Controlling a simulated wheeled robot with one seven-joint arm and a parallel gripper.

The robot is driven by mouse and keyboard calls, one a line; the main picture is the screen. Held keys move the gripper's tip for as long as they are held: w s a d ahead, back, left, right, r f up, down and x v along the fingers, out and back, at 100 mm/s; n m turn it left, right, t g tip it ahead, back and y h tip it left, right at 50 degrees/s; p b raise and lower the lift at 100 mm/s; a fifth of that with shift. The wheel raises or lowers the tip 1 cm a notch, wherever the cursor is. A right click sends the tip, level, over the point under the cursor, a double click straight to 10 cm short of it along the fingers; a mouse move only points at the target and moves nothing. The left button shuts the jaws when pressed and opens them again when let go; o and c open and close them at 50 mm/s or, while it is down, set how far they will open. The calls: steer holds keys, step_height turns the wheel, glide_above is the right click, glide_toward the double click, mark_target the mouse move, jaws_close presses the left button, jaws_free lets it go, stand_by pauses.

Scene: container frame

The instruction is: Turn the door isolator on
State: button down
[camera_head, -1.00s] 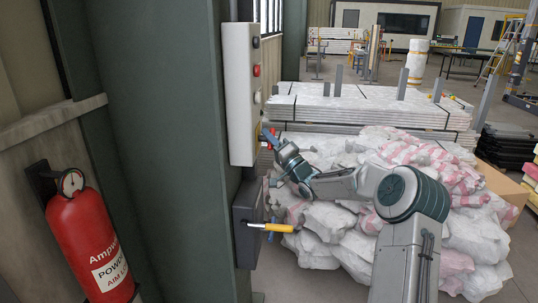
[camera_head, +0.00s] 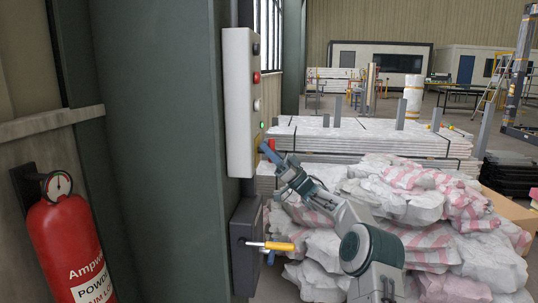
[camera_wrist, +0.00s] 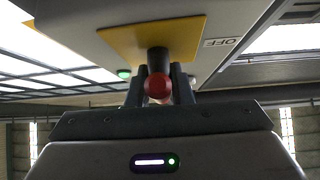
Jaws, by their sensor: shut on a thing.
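A pale grey control box (camera_head: 238,105) is fixed to the green column, with buttons and lamps on its right-hand face. My gripper (camera_head: 268,150) is at the lower end of that face, its arm sloping up to it from below right. In the wrist view, a yellow plate (camera_wrist: 120,42) carries a dark lever (camera_wrist: 157,60) with a red ball end (camera_wrist: 158,86). My gripper (camera_wrist: 158,93) is shut on this lever, with a finger at each side. An "OFF" label (camera_wrist: 220,43) is to the right of the plate. A green lamp (camera_wrist: 124,73) glows to the left.
Below is a dark box (camera_head: 244,245) with a yellow-handled lever (camera_head: 279,246) sticking out under my arm. A red fire extinguisher (camera_head: 66,245) hangs at the left. Wrapped sacks (camera_head: 400,210) and stacked boards (camera_head: 370,138) fill the space behind my arm.

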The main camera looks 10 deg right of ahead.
steer(key=shift+n+g+y, duration=0.4)
steer(key=shift+n+g, duration=0.7)
steer(key=shift+g, duration=0.1)
steer(key=c, duration=1.3)
jaws_free()
steer(key=v, duration=1.4)
